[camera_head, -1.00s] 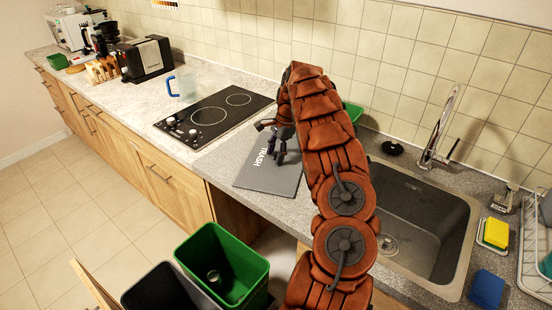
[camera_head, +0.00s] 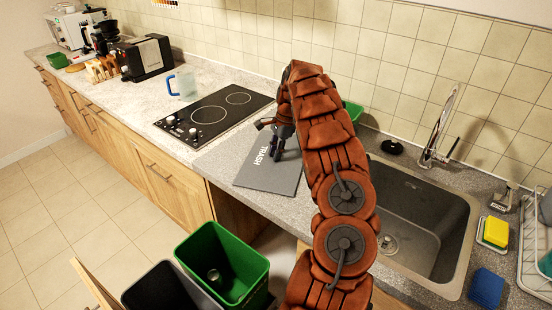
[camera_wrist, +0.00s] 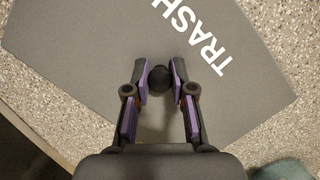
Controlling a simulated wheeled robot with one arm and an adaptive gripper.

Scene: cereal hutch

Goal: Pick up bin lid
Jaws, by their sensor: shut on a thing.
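The bin lid (camera_head: 257,172) is a flat grey panel marked TRASH. It lies on the counter between the cooktop and the sink. In the wrist view the lid (camera_wrist: 85,60) fills much of the picture, with a round dark knob (camera_wrist: 159,78) on it. My gripper (camera_wrist: 159,82) is over the lid with its two fingers on either side of the knob, shut on it. In the head view my gripper (camera_head: 277,150) is low at the lid, partly hidden by my arm.
An open green bin (camera_head: 222,262) and a dark bin (camera_head: 165,288) stand in the pulled-out drawer below. The cooktop (camera_head: 215,116) is left of the lid. The sink (camera_head: 425,220) is to the right. A green object (camera_head: 353,110) stands behind my arm.

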